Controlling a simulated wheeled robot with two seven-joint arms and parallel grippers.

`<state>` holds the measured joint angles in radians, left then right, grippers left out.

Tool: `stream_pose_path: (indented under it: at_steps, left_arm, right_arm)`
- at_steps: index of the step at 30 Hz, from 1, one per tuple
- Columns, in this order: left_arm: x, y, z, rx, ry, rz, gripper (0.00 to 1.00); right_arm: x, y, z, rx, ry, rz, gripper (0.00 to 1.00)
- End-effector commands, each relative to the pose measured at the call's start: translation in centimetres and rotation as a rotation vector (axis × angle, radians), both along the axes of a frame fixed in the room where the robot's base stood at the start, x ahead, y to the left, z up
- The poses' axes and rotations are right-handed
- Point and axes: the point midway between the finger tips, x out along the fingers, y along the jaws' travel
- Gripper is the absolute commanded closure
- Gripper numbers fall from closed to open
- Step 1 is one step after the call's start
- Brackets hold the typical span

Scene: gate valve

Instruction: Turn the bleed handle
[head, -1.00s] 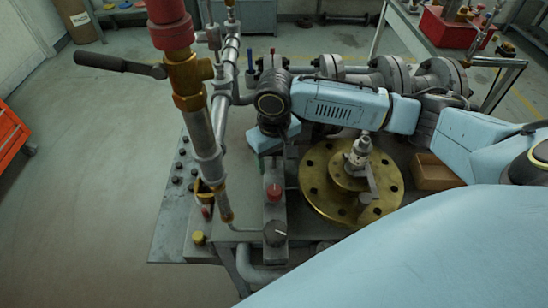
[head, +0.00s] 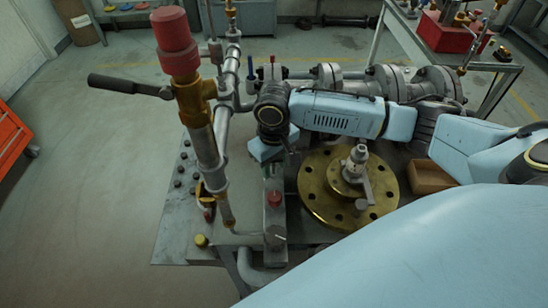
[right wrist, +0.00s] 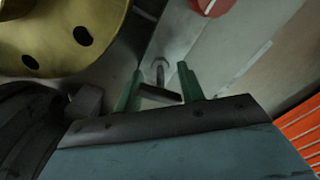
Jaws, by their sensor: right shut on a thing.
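My right gripper (head: 273,170) comes in from the right over the narrow grey block on the bench and points down. In the right wrist view, its green fingers (right wrist: 159,86) stand apart with a short dark bar, the bleed handle (right wrist: 161,94), between them. The gripper is shut on this bar. A thin grey hooked part (right wrist: 158,70) shows just beyond it. In the head view the bar is hidden by the gripper. A red knob (head: 274,198) sits on the block in front of the gripper, and it also shows in the right wrist view (right wrist: 212,5). My left gripper is not in view.
A black dial (head: 275,238) is at the block's near end. A vertical pipe with a red cap (head: 174,42) and black lever (head: 125,84) stands close on the left. A brass flange (head: 325,205) lies right of the gripper, under my arm. A brown box (head: 430,178) is further right.

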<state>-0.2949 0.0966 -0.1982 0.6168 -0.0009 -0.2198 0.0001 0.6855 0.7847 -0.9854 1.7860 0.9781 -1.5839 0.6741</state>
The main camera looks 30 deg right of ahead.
Motion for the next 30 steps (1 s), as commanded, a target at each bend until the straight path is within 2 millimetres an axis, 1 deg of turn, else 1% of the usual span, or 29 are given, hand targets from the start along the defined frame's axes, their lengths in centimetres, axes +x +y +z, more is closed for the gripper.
stream_pose_path:
  at_steps: [1, 3, 5, 8, 12, 21, 30]
  left_arm:
    - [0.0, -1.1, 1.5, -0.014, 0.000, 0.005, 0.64]
    - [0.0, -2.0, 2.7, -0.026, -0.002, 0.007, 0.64]
    - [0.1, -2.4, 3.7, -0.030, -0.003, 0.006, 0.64]
    - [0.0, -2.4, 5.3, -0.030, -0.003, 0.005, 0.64]
    - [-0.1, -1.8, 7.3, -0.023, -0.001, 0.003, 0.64]
    - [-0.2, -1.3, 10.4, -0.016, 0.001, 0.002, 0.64]
    - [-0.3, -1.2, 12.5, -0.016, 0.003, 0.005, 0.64]
  right_arm:
    - [-0.1, 0.0, 0.6, -0.001, 0.005, 0.028, 0.84]
    - [-0.1, 0.1, 0.7, 0.000, 0.005, 0.074, 0.84]
    - [-0.2, 0.0, 0.7, -0.001, 0.006, 0.118, 0.84]
    - [-0.1, 0.0, 0.7, 0.000, 0.005, 0.198, 0.84]
    - [-0.1, 0.0, 0.6, 0.000, 0.005, 0.324, 0.84]
    - [-0.1, 0.0, 0.4, 0.000, 0.003, 0.609, 0.84]
    - [0.0, 0.1, 0.3, 0.002, 0.002, 0.895, 0.84]
